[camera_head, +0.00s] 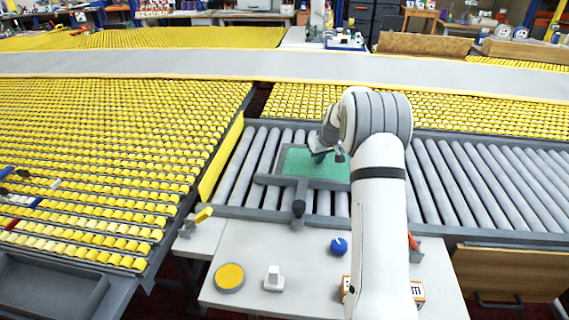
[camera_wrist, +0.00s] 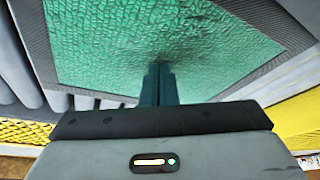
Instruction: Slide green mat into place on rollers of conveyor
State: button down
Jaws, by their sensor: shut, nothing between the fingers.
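The green mat (camera_head: 298,161) lies on the grey rollers of the conveyor (camera_head: 262,160), near their left end. In the wrist view the textured green mat (camera_wrist: 110,45) fills the upper middle, with dark grey edging along its sides. My gripper (camera_head: 319,159) is over the mat, pointing down. In the wrist view its fingers (camera_wrist: 158,70) are together and empty, with the tips at or just above the mat surface; I cannot tell whether they touch. My arm hides part of the mat's right side in the head view.
A grey T-shaped bar (camera_head: 318,184) with a dark knob (camera_head: 298,207) lies along the mat's front edge. Yellow roller beds (camera_head: 110,150) lie left. Rollers to the right (camera_head: 480,185) are bare.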

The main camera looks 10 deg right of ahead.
aim_at(331, 166)
jog(key=shift+d+f, duration=0.1)
jog(key=shift+s+d+f+b, duration=0.1)
jog(key=shift+s+d+b, duration=0.4)
jog(key=shift+d, duration=0.35)
jog(key=shift+s+d+b, duration=0.4)
jog(key=shift+s+d, duration=0.05)
jog(key=shift+d, duration=0.4)
jog(key=shift+s+d, duration=0.2)
jog(key=shift+s, duration=0.1)
jog(key=shift+s+d+b, duration=0.1)
jog(key=shift+s+b, duration=0.1)
jog(key=shift+b, duration=0.15)
jog(key=shift+s+d+b, duration=0.15)
jog(key=shift+s+b, duration=0.2)
